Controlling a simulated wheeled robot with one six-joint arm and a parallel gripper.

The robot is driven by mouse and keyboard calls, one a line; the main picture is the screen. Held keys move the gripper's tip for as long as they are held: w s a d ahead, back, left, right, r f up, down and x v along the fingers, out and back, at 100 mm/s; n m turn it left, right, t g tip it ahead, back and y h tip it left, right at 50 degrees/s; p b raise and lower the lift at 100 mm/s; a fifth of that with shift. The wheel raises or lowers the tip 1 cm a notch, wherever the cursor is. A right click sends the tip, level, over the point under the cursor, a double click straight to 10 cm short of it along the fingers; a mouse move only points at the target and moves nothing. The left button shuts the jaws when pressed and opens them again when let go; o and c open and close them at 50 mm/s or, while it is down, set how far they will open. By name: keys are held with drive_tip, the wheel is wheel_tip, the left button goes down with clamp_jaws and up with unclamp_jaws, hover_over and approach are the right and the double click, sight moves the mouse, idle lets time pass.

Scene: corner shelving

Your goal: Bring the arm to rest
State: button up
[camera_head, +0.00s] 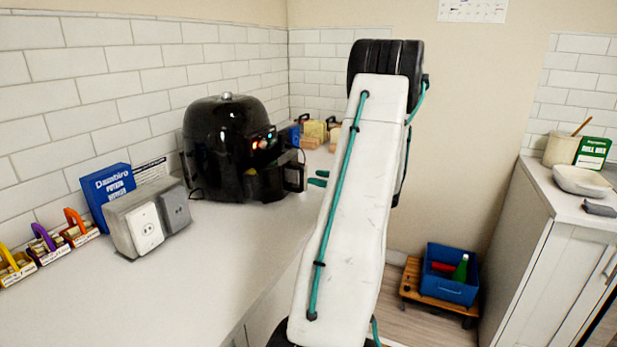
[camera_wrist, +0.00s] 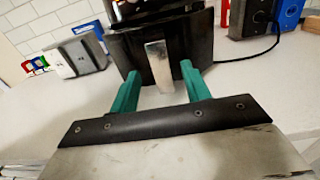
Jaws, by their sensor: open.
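My arm rises through the middle of the head view, with a white link and a black joint at its top. My gripper (camera_head: 318,178) shows there only as green fingertips, at the left edge of the arm link and close to the front of the black air fryer (camera_head: 222,150). In the wrist view my gripper (camera_wrist: 157,92) has two green fingers spread apart with nothing held between them. The air fryer's drawer front and metallic handle (camera_wrist: 158,65) stand just beyond the fingers. I cannot tell whether they touch.
A grey outlet box (camera_head: 135,222), a blue box (camera_head: 104,192) and small coloured-handle caddies (camera_head: 45,243) stand on the left counter (camera_head: 215,245). A blue crate (camera_head: 447,283) sits on a low wooden stand on the floor. A white cabinet (camera_head: 540,265) stands at right.

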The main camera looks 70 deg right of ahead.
drive_tip(key=shift+s, duration=0.85)
